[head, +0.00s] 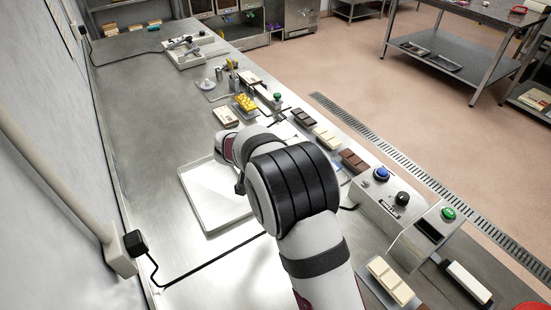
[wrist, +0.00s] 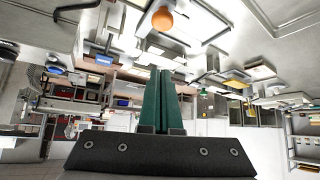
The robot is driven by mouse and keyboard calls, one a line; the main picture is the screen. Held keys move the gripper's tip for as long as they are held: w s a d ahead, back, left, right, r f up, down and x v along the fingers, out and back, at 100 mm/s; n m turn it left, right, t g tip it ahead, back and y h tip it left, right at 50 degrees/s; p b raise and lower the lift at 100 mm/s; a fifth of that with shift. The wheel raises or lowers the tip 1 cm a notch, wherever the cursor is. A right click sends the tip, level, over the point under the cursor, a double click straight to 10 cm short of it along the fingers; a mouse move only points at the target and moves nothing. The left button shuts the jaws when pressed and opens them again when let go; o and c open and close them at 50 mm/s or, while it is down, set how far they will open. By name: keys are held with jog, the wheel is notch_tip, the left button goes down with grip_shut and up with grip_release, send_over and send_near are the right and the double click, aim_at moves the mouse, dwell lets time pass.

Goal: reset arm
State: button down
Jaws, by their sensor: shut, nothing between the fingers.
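My gripper (wrist: 160,98) shows in the wrist view, with its two green fingers close together and nothing between them. The wrist view looks out across the room and shows it tilted or upside down. In the head view my white and black arm reaches over the steel bench, and its links hide the gripper.
The steel bench (head: 135,150) has a white tray (head: 215,215) under my arm. Chocolate bars (head: 325,137) stand in a row along the right edge. A control box (head: 385,195) with blue and green buttons is to the right. The left of the bench is mostly clear.

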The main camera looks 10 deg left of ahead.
jog(key=s+d+r+m+g+h, duration=0.1)
jog(key=s+d+r, duration=0.2)
jog(key=d, duration=0.3)
jog(key=s+d+r+m+g, duration=0.1)
jog(key=s+d+r+g, duration=0.2)
jog(key=d, duration=0.4)
jog(key=s+d+r+g, duration=0.15)
jog(key=s+d, duration=0.25)
jog(key=s, duration=0.4)
jog(key=s+d+r+g, duration=0.1)
jog(key=s+d+r, duration=0.1)
jog(key=s+d, duration=0.35)
jog(key=s+a+g+y, duration=0.1)
jog(key=s+y, duration=0.1)
jog(key=s, duration=0.8)
jog(key=s+a+f+g+y, duration=0.1)
jog(key=s+a+y, duration=0.1)
jog(key=s, duration=0.7)
jog(key=shift+s+a+f+y, duration=0.15)
jog(key=shift+s+a+y, duration=0.2)
jog(key=shift+y, duration=0.35)
jog(key=shift+d, duration=0.1)
